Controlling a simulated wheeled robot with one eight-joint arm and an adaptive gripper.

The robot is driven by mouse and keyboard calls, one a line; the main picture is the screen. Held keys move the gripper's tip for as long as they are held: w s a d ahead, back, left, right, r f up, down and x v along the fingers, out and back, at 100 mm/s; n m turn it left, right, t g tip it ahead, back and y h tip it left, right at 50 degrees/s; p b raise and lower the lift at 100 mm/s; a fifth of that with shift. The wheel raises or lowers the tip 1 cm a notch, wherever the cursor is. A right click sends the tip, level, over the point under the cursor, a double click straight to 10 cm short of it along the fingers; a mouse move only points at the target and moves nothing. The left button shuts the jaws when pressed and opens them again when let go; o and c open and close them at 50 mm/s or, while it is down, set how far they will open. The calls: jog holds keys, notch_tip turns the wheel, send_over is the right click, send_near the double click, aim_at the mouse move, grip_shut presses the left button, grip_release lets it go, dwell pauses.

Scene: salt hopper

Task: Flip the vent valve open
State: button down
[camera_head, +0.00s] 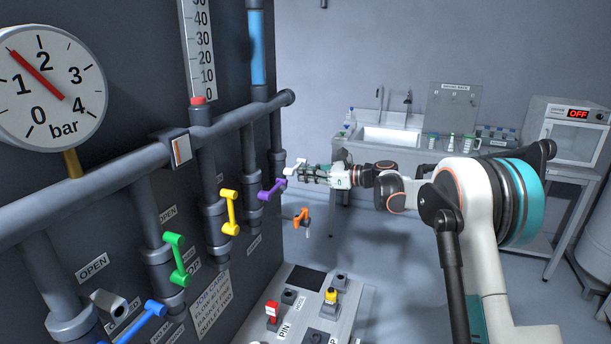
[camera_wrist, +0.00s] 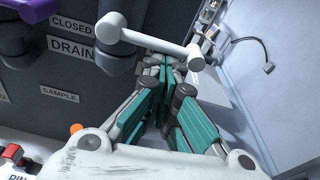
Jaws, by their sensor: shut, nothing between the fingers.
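A white valve lever (camera_head: 294,167) sits on the pipe at the far right end of the panel. In the wrist view the white lever (camera_wrist: 155,42) runs across in front of the fingers, with a round knob at each end. No label reading vent is legible, so I cannot tell by name which valve is the vent. My gripper (camera_head: 301,176) is at the white lever, its fingers pointing left toward the panel. In the wrist view my gripper (camera_wrist: 163,72) has its green fingers together and empty, tips close behind the lever; contact is unclear.
A purple lever (camera_head: 272,189), yellow lever (camera_head: 231,212), green lever (camera_head: 176,259) and blue lever (camera_head: 142,322) line the panel. An orange handle (camera_head: 299,216) is below my gripper. A DRAIN label (camera_wrist: 71,47) is near. A control console (camera_head: 312,305) stands below; the floor behind is clear.

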jog(key=shift+r, duration=0.15)
notch_tip(320, 180, up, 8)
jog(key=s+a+n+t+p, duration=0.1)
jog(key=s+n+t+p, duration=0.1)
jog(key=n, duration=1.2)
jog(key=shift+s+t, duration=0.3)
jog(key=shift+s, duration=0.1)
jog(key=shift+a, duration=0.1)
dwell(0.4)
